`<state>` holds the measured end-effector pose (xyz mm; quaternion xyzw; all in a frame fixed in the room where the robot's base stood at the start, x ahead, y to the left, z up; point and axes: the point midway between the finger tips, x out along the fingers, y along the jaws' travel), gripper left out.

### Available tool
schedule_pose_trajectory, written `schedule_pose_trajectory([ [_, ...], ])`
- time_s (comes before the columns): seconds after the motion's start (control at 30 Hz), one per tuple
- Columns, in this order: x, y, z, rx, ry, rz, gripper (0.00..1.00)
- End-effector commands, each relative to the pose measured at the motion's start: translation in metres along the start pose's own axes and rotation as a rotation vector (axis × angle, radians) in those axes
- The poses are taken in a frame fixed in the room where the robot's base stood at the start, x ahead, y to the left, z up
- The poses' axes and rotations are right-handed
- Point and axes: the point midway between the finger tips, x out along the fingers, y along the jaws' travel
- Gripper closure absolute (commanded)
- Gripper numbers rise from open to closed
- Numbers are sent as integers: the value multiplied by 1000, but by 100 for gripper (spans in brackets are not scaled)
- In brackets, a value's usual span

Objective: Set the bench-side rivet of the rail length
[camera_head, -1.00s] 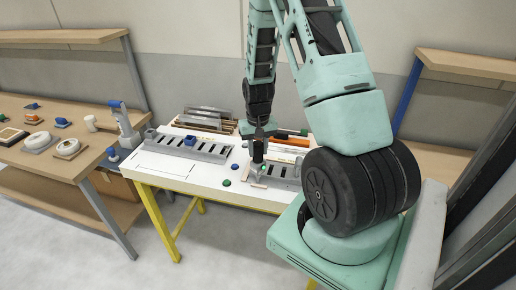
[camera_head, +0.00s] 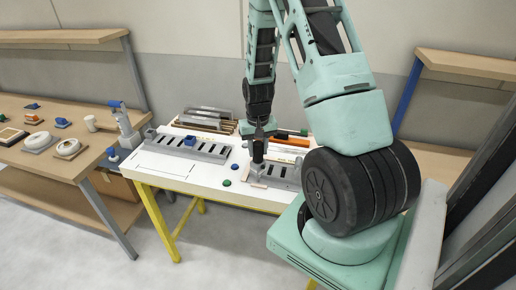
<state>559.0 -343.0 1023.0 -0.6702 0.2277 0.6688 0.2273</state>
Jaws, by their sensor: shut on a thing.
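My gripper (camera_head: 258,140) points down over the right part of the white trolley top (camera_head: 215,178). It is shut on a dark upright tool (camera_head: 258,156), whose lower end is at a grey slotted rail (camera_head: 282,176). I cannot tell whether the tool touches the rail, and the rivet itself cannot be made out. A second grey slotted rail (camera_head: 208,153) lies on the left part of the trolley, with a blue piece (camera_head: 190,141) on it.
A green button (camera_head: 227,183) and a blue one (camera_head: 235,167) sit between the rails. Stacked strips (camera_head: 205,119) and orange pieces (camera_head: 290,142) lie at the back. A wooden bench (camera_head: 75,155) with several small parts stands left. My arm hides the trolley's right end.

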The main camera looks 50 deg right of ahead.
Motion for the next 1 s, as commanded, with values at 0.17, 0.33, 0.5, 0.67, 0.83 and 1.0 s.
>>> schedule_pose_trajectory([
  [0.17,-4,0,0,0,-2,0,100],
  [0.33,-18,0,0,0,0,0,100],
  [0.5,-30,0,0,0,1,0,100],
  [0.67,-39,0,0,0,0,0,100],
  [0.83,-39,0,0,0,0,0,100],
  [1.0,-39,0,0,0,0,0,100],
])
